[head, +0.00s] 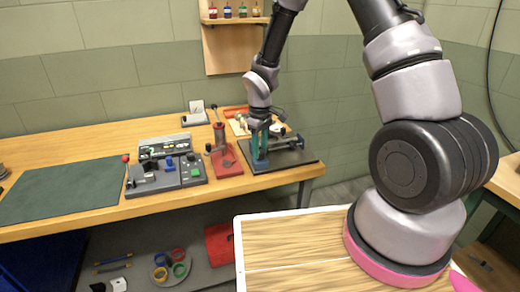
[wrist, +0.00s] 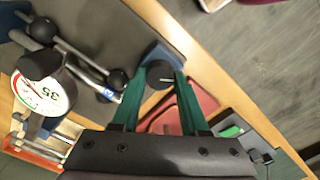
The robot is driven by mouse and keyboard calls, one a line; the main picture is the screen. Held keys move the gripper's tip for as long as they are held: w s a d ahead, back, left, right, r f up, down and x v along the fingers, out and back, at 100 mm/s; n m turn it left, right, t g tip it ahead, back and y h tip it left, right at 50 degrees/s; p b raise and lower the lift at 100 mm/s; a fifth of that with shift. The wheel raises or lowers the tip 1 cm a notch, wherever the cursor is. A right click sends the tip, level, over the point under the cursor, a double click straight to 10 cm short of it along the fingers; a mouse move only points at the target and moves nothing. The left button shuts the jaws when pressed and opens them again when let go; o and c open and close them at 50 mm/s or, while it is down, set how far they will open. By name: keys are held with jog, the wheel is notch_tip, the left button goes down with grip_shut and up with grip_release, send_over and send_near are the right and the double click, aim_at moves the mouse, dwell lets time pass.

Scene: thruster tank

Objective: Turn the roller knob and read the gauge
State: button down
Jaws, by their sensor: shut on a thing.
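My gripper (head: 260,148) reaches down to the machine on the dark base plate (head: 300,160) at the right end of the workbench. In the wrist view its two green fingers (wrist: 159,88) are shut on a dark round knob (wrist: 160,73) with a pale line on its face. The knob sits on a blue-grey block. The gauge (wrist: 44,92) is at the left of the wrist view, a white dial with a coloured arc and what looks like "35". A dark round part covers some of its face, and I cannot make out the needle. In the head view the knob is hidden.
A red stand (head: 226,160) with an upright handle is just left of the machine. A grey control panel (head: 165,172) and a green mat (head: 65,190) lie further left. Ball-ended rods (wrist: 82,62) lie close beside my fingers in the wrist view.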

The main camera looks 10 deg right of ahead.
aim_at(260, 152)
jog(key=n, duration=0.4)
jog(key=shift+n, duration=0.3)
jog(key=n, duration=0.4)
jog(key=shift+n, duration=0.4)
jog(key=shift+c, duration=2.1)
grip_release()
notch_tip(260, 152, up, 11)
jog(key=shift+f, duration=0.1)
